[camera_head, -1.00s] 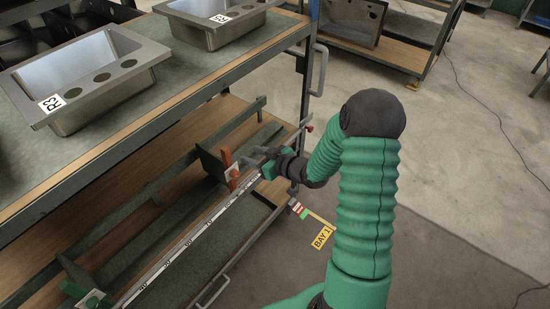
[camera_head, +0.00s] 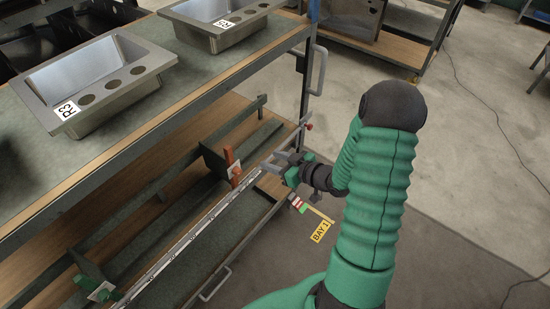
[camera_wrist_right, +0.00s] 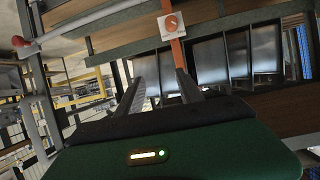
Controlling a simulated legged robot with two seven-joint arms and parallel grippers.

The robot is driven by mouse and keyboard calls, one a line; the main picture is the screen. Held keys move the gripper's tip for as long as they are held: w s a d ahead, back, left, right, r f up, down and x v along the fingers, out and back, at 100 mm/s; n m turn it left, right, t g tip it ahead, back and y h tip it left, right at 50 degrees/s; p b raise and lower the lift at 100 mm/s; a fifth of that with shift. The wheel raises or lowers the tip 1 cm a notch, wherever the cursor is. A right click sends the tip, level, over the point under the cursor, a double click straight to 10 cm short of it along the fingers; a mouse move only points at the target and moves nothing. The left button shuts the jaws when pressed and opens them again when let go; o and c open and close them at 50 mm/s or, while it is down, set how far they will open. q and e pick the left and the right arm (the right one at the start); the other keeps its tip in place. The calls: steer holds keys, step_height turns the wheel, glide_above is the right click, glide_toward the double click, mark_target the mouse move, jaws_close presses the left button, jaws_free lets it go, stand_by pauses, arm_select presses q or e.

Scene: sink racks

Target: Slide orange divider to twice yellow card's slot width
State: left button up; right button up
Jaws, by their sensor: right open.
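The orange divider (camera_head: 232,165) stands upright on the lower shelf's rail, with a white plate and orange knob at its foot. In the right wrist view the orange divider (camera_wrist_right: 178,48) is beyond the fingertips, nearer the right finger. My right gripper (camera_head: 268,169) is open and empty, just right of the divider and apart from it. Its two fingers (camera_wrist_right: 160,85) point toward the divider. A yellow card (camera_head: 321,232) reading BAY 1 hangs at the rack's front right, beside a red, white and green striped strip. Its slot cannot be made out. My left gripper is out of view.
A white scale strip (camera_head: 190,237) runs along the shelf front. A green-knobbed divider (camera_head: 98,289) stands at its near-left end. Steel sinks (camera_head: 98,82) sit on the upper shelf, whose edge overhangs the lower one.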

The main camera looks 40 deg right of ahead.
steer(key=shift+s, duration=0.25)
steer(key=shift+d, duration=0.1)
steer(key=p+v, duration=0.1)
steer(key=v, duration=1.5)
steer(key=shift+s+r, duration=0.2)
steer(key=shift+s, duration=0.1)
steer(key=shift+d, duration=0.1)
